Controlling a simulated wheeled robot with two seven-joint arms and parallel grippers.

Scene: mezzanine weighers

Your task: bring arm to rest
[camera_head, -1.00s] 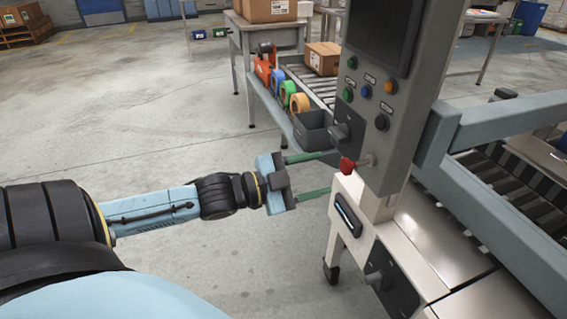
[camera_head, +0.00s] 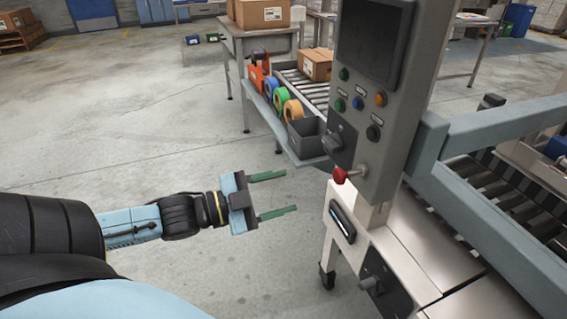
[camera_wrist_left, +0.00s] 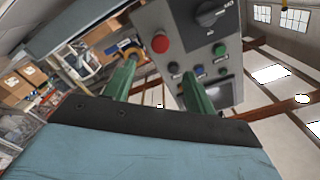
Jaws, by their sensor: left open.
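My left gripper (camera_head: 290,193) is open and empty, its two green fingers spread apart over the bare floor. It is to the left of the grey control panel (camera_head: 388,117) and apart from it. The panel carries a screen, several coloured buttons, a black rotary switch (camera_head: 334,140) and a red knob (camera_head: 340,175) at its lower edge. In the left wrist view the green fingers (camera_wrist_left: 157,88) point toward the panel (camera_wrist_left: 222,62), with the red knob (camera_wrist_left: 160,43) and black switch beyond them. My right gripper is not in view.
A steel machine cabinet (camera_head: 340,247) stands under the panel, with a roller conveyor to its right. Behind are a grey bin (camera_head: 306,140), tape rolls (camera_head: 282,100), and a carton (camera_head: 315,64) on rollers. The concrete floor (camera_head: 130,130) on the left is open.

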